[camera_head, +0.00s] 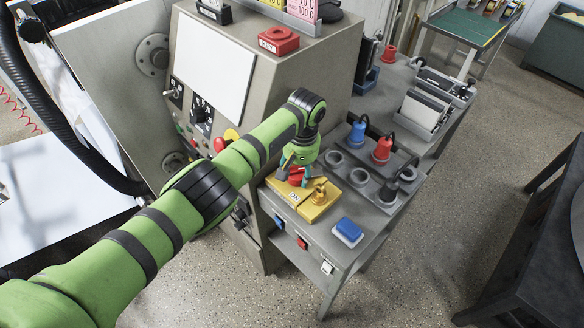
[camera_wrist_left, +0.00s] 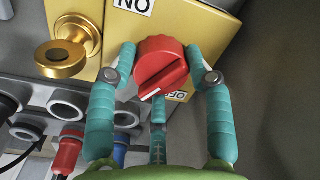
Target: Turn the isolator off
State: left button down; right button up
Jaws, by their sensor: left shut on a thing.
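The isolator is a yellow plate (camera_wrist_left: 192,24) with a red rotary knob (camera_wrist_left: 160,68). In the left wrist view an ON label (camera_wrist_left: 134,4) is at the top, upside down. A partly hidden OFF label (camera_wrist_left: 178,95) is at the bottom. The knob's ridge is slanted, with a white mark at its lower left end, near the OFF side. My left gripper (camera_head: 298,166) is shut on the knob, with teal fingers (camera_wrist_left: 162,75) on both sides of it. In the head view the arm and hand hide much of the knob. My right gripper is in neither view.
Blue (camera_head: 357,132) and red (camera_head: 381,149) plugs stand in a grey socket block behind. The machine cabinet (camera_head: 232,110) rises at the left.

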pick_arm(q)
jog(key=n, duration=0.3)
jog(key=shift+s+f+n+p, duration=0.25)
jog(key=shift+n+p, duration=0.05)
jog(key=shift+p, duration=0.1)
jog(key=shift+n+g, duration=0.3)
jog(key=shift+n, duration=1.1)
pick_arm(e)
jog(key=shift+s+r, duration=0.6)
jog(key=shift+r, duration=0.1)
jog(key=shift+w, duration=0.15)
pick_arm(q)
jog(key=c, duration=0.5)
grip_release()
jog(key=shift+d+r, duration=0.1)
jog(key=shift+r, duration=0.05)
jog(key=shift+w+r, duration=0.1)
